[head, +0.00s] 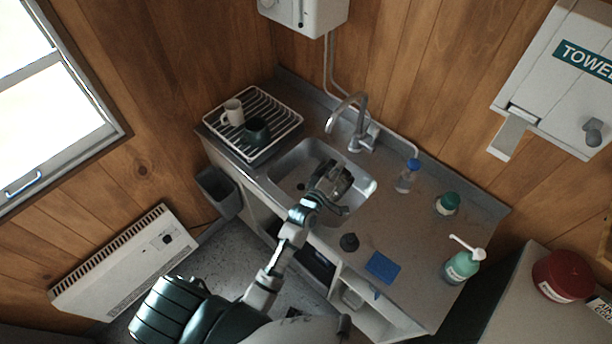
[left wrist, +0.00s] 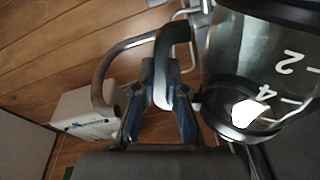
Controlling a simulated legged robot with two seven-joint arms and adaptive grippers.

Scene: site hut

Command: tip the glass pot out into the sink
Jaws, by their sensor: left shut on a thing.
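The glass pot (head: 340,180) is held over the right part of the metal sink (head: 290,165). In the left wrist view the pot (left wrist: 265,65) fills the right side, with clear glass, dark bands and white marks including 2 and 4. It looks tilted, but I cannot tell how far. My left gripper (head: 322,196) is shut on the pot's dark handle (left wrist: 175,60); its fingers (left wrist: 160,105) show in the left wrist view. The arm and gripper hide part of the pot and sink. I cannot tell whether liquid is inside. My right gripper is not in view.
The tap (head: 360,122) arches behind the sink. A dish rack (head: 285,128) with two mugs stands left.

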